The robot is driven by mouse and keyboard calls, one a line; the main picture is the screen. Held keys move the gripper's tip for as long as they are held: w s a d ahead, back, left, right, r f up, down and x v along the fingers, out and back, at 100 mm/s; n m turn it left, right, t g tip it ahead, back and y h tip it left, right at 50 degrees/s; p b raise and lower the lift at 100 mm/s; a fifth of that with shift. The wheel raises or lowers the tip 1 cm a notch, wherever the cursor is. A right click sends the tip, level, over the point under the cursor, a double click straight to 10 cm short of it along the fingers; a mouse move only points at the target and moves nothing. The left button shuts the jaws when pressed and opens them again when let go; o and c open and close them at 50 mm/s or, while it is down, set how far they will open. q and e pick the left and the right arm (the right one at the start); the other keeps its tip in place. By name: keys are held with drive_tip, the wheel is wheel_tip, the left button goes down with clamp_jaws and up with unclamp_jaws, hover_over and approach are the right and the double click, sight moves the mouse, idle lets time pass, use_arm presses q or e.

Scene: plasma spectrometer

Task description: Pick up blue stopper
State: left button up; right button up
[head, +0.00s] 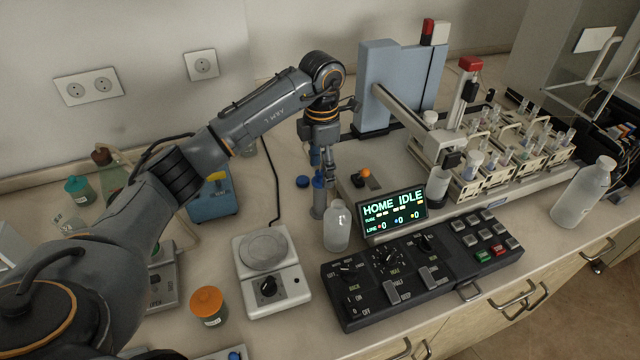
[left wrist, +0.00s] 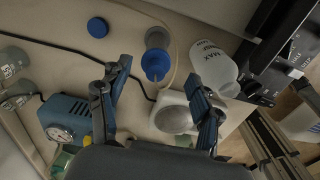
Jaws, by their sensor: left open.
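A blue stopper (head: 318,180) sits on top of a grey cylindrical vessel (head: 318,205) on the bench, left of the display. In the left wrist view the blue stopper (left wrist: 155,66) appears between the open fingers. My left gripper (head: 322,162) points down close above the stopper, open and empty. It also shows in the left wrist view (left wrist: 159,72), one finger on each side of the stopper. I cannot tell whether the fingers touch it. A flat blue cap (head: 302,181) lies on the bench beside the vessel. My right gripper is not in view.
A translucent bottle (head: 337,228) stands close in front of the vessel. A hot plate (head: 270,268) is front left, and a blue gauge box (head: 212,200) is at the left. The control panel (head: 420,265) and sample racks (head: 490,155) fill the right side.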

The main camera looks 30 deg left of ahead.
sight(320, 180)
use_arm(q)
drive_tip(key=shift+f, duration=0.55)
drive_tip(key=f, duration=0.1)
drive_tip(key=f+p, duration=0.1)
drive_tip(key=f, duration=0.1)
drive_tip(key=f+p, duration=0.1)
drive_tip(key=shift+w+a+f, duration=0.1)
drive_tip(key=shift+a+f, duration=0.1)
drive_tip(key=shift+a, duration=0.05)
drive_tip(key=shift+f, duration=0.3)
drive_tip(key=shift+c, duration=0.7)
drive_tip(key=c, duration=1.1)
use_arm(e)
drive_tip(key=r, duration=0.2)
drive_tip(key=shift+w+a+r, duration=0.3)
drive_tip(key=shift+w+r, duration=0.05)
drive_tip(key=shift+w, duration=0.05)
